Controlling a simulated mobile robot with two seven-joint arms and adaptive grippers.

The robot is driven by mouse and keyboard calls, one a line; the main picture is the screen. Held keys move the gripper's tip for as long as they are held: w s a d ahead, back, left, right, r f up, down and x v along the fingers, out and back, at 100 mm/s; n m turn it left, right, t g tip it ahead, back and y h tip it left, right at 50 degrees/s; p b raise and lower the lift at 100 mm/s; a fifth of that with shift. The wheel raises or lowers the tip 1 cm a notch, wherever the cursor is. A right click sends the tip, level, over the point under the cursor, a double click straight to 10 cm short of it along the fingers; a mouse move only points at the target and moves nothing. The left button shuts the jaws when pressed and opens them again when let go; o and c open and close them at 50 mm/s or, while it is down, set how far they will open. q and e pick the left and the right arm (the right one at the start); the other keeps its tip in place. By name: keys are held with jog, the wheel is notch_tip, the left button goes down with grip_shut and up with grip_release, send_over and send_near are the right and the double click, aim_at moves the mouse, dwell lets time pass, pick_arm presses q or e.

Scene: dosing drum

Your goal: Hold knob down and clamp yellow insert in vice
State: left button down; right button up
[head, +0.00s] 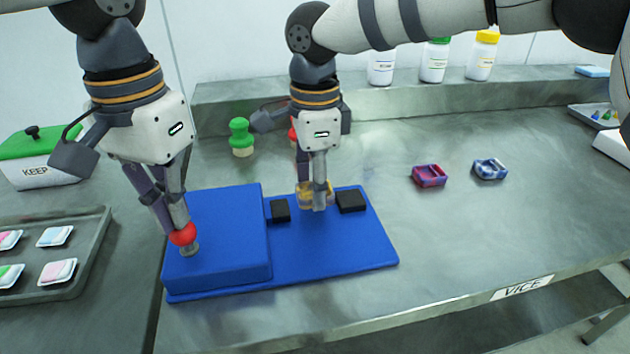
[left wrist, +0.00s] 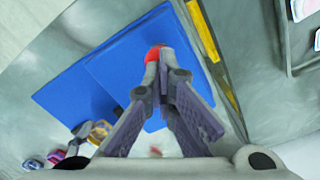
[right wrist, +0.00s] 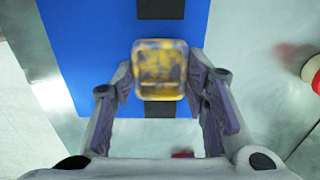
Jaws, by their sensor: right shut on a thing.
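The blue vice (head: 325,262) lies on the metal bench, with a raised block at left and two black jaws (head: 280,210) (head: 350,201) on its plate. The red knob (head: 183,235) stands on a metal stem on the block. My left gripper (head: 182,222) is shut, its fingertips together on top of the knob; the knob also shows in the left wrist view (left wrist: 153,53). My right gripper (head: 316,198) is shut on the yellow insert (right wrist: 160,69), between the two black jaws. I cannot tell whether the insert touches the plate.
A purple-red piece (head: 429,176) and a blue piece (head: 490,169) lie on the bench at right. A green-handled stamp (head: 240,138) stands behind the vice. A tray (head: 85,282) with small packets and a KEEP box (head: 40,158) are at left. The bench's front right is clear.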

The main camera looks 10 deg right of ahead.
pick_arm(q)
jog(key=shift+f, duration=0.4)
pick_arm(e)
jog(key=shift+f, duration=0.2)
jog(key=shift+f, duration=0.95)
jog(key=o, duration=1.2)
jog(key=shift+o, duration=0.2)
jog(key=o, duration=0.4)
jog(key=shift+o, duration=0.2)
